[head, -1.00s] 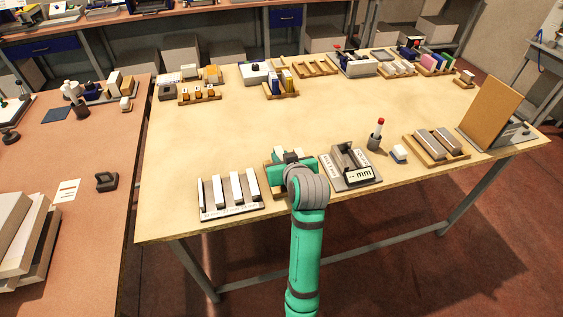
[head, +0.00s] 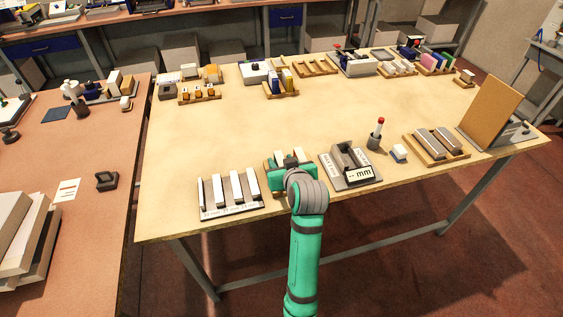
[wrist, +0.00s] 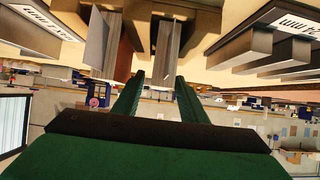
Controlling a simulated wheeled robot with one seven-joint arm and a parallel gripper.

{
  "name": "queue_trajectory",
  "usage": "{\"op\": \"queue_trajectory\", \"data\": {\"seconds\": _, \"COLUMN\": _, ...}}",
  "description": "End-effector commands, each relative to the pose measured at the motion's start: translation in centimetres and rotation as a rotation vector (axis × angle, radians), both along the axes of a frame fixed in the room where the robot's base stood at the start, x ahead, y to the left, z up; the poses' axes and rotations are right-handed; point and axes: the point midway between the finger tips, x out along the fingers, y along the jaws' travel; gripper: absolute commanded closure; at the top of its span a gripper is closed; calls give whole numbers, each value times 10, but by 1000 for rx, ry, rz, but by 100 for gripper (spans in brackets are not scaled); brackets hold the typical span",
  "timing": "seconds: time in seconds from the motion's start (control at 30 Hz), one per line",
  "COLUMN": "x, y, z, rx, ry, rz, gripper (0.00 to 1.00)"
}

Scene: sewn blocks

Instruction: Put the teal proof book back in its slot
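My gripper (head: 291,172) is low over a small wooden rack (head: 267,164) near the table's front edge. White-topped blocks (head: 298,153) show in the rack just behind it. In the wrist view, my two green fingers (wrist: 156,82) are apart. A grey-sided block (wrist: 166,48) stands beyond and between their tips, with a gap beside the left finger. Another grey-sided block (wrist: 96,42) stands left of it, across a brown gap. I cannot make out the teal proof book; my green gripper hides part of the rack.
A holder with several white bars (head: 232,208) stands left of my gripper. A grey gauge with an "mm" display (head: 359,174) is close on the right. The table's middle is clear.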

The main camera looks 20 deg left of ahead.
Motion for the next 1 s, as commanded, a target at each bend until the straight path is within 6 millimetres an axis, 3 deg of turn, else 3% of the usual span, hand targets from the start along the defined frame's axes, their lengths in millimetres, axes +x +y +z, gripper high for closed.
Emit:
{"op": "queue_trajectory", "data": {"seconds": 0.17, "x": -10, "y": -7, "z": 10, "rx": 1, "ry": -3, "rz": -1, "gripper": 61}}
{"op": "queue_trajectory", "data": {"seconds": 0.63, "x": -73, "y": -50, "z": 51, "rx": 0, "ry": -3, "rz": -1, "gripper": 61}}
{"op": "queue_trajectory", "data": {"seconds": 1.0, "x": -88, "y": -59, "z": 59, "rx": 3, "ry": 0, "rz": -2, "gripper": 61}}
